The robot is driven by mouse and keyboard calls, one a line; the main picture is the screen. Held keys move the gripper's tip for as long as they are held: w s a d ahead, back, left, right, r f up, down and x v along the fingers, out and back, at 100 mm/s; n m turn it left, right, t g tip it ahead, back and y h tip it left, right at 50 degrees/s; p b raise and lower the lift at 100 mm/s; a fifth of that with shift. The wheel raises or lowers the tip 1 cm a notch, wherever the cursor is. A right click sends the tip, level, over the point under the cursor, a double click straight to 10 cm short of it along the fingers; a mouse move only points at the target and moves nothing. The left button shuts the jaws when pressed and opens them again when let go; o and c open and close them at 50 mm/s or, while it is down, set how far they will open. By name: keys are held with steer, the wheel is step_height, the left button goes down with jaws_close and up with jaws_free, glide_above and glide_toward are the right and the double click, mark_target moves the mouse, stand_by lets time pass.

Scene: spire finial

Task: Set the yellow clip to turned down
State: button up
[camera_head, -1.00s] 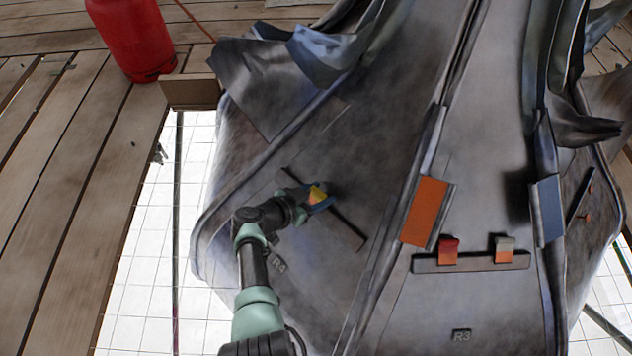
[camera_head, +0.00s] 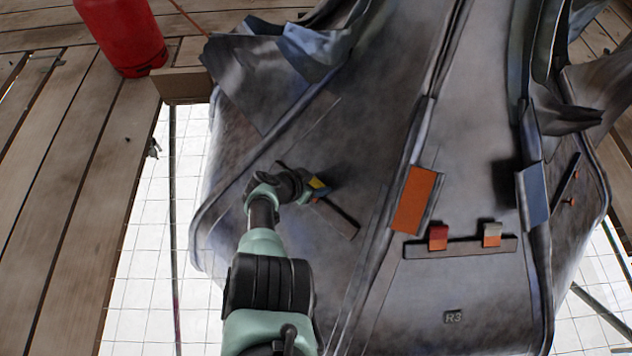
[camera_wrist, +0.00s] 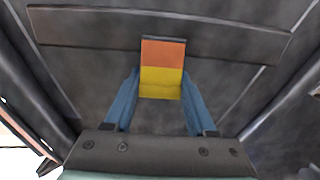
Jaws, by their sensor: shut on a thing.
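The yellow clip (camera_head: 317,184) is on the dark bar (camera_head: 338,219) across the left sloping panel. In the wrist view the clip (camera_wrist: 161,84) shows an orange part at the bar (camera_wrist: 90,26) and a yellow part reaching away from it towards my gripper. My gripper (camera_wrist: 160,92) is shut on the clip, with a blue finger along each side of it. In the head view my gripper (camera_head: 315,190) is small and partly hidden behind my wrist. I cannot tell the clip's exact tilt.
An orange plate (camera_head: 414,200) and a blue plate (camera_head: 537,195) sit on the raised ribs. A red cylinder (camera_head: 121,35) stands on the planks at the back left.

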steer(key=shift+s+f, duration=0.1)
steer(key=o, duration=1.4)
steer(key=shift+c, duration=0.2)
steer(key=shift+s+a+r+p, duration=0.15)
steer(key=shift+a+r+p, duration=0.15)
steer(key=shift+r+p, duration=0.45)
steer(key=p+v, duration=1.1)
steer(key=p, duration=0.1)
steer(key=shift+s+a+p, duration=0.2)
steer(key=shift+s+p, duration=0.05)
steer(key=shift+p, duration=0.05)
